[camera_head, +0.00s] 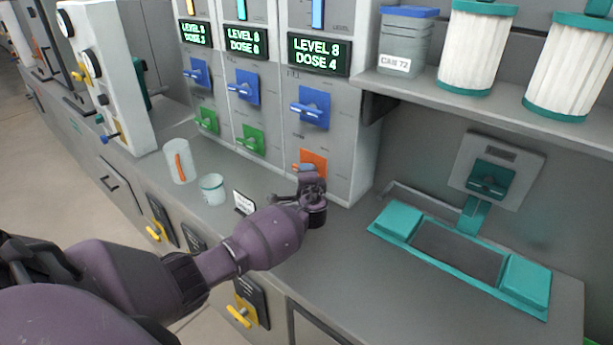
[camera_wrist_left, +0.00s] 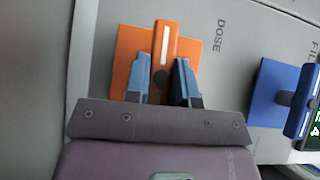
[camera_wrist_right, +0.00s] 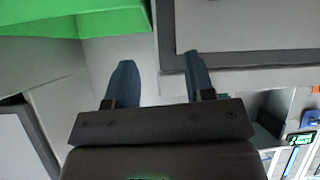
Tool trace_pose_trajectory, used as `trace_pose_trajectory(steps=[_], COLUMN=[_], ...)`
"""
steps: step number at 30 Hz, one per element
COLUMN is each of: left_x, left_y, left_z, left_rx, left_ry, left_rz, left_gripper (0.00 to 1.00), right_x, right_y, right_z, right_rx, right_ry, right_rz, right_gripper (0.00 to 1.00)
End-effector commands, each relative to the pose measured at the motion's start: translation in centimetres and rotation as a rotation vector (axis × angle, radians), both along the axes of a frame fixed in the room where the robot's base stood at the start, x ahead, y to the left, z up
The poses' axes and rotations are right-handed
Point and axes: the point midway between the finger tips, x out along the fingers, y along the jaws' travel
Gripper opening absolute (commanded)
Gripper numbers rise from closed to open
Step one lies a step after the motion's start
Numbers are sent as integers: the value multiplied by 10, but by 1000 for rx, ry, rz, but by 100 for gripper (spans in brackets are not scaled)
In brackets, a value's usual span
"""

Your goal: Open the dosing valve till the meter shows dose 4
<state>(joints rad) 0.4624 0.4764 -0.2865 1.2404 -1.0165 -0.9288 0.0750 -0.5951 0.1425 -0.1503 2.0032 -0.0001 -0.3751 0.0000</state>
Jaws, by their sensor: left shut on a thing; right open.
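The orange dosing valve shows in the left wrist view, with its handle (camera_wrist_left: 165,45) carrying a white stripe on a square orange plate marked DOSE. In the head view its orange plate (camera_head: 316,157) is partly hidden by my left gripper (camera_head: 308,168). My left gripper (camera_wrist_left: 162,78) has its blue fingers on both sides of the handle, shut on it. The meter (camera_head: 318,54) above this valve reads LEVEL 8, DOSE 4. My right gripper (camera_wrist_right: 159,62) is open and empty in the right wrist view, out of the head view.
A blue valve (camera_head: 310,106) sits just above the orange one. Two neighbouring columns have blue and green valves (camera_head: 250,138). Two cups (camera_head: 212,189) stand on the counter left of my arm. A teal-edged tray (camera_head: 460,270) lies at right, below a shelf (camera_head: 480,108) with canisters.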

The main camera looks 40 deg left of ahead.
Motion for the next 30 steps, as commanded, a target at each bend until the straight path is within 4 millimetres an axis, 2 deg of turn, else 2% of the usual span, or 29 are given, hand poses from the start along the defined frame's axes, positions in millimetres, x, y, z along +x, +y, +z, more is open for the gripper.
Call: trace_pose_trajectory(steps=[10,11,15,16,25,30], left_x=[0,0,0,0,-1,-14], left_y=[-1,-1,-1,-1,-2,-12], left_z=[0,0,0,0,0,1], left_rx=[3,3,2,2,2,1], left_ry=[1,1,0,0,0,0], left_rz=[-2,-2,-2,-1,-1,-2], left_gripper=[0,25,46,49,49,49], right_x=[0,0,0,0,0,1], right_y=[0,0,0,0,0,0], right_z=[1,1,0,0,0,3], right_rx=[0,0,0,0,0,0], right_ry=[-1,-1,0,0,-1,-4], right_rz=[0,0,0,0,0,0], right_gripper=[49,49,49,49,49,49])
